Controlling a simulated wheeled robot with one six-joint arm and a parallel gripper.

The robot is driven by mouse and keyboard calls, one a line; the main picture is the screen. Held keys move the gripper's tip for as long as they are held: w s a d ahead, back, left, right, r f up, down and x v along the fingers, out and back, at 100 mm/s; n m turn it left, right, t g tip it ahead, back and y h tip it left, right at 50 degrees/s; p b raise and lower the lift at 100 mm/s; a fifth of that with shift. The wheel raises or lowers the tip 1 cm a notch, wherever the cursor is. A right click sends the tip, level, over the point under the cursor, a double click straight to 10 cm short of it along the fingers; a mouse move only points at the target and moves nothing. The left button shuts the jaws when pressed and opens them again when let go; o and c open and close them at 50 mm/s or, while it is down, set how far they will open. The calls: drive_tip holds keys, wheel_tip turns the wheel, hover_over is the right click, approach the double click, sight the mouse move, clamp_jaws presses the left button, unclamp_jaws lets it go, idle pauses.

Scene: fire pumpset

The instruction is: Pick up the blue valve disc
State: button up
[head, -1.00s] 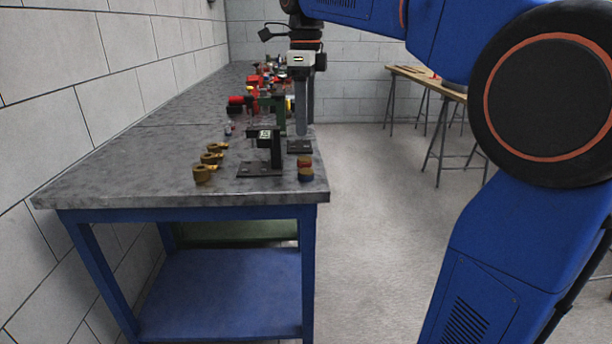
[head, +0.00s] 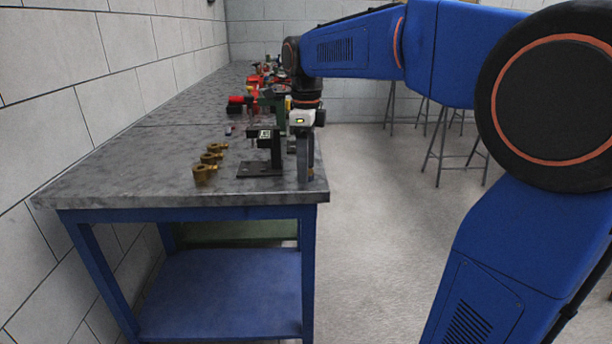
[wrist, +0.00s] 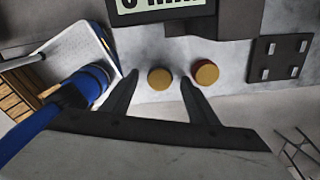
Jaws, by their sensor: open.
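In the wrist view, a brass-topped round disc (wrist: 160,79) lies between my fingertips, its side colour hard to tell. A second brass-topped disc with a red rim (wrist: 206,73) lies to its right, beyond the right fingertip. My gripper (wrist: 158,76) is open around the first disc, with a finger on either side; contact cannot be judged. In the head view, my gripper (head: 305,179) points down at the bench's near right corner and hides both discs. The blue-sided disc shows clearly only in the earlier head view, nearest the edge.
A dark stand with a display (head: 263,150) stands close left of my gripper on the grey bench (head: 120,180). Several brass fittings (head: 208,160) lie further left. Red items (head: 240,102) stand further back. Open floor (head: 370,230) lies to the right.

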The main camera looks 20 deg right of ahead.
drive_tip(key=shift+f, duration=0.35)
drive_tip(key=shift+c, duration=0.4)
drive_tip(key=c, duration=1.2)
drive_tip(key=shift+r, duration=0.15)
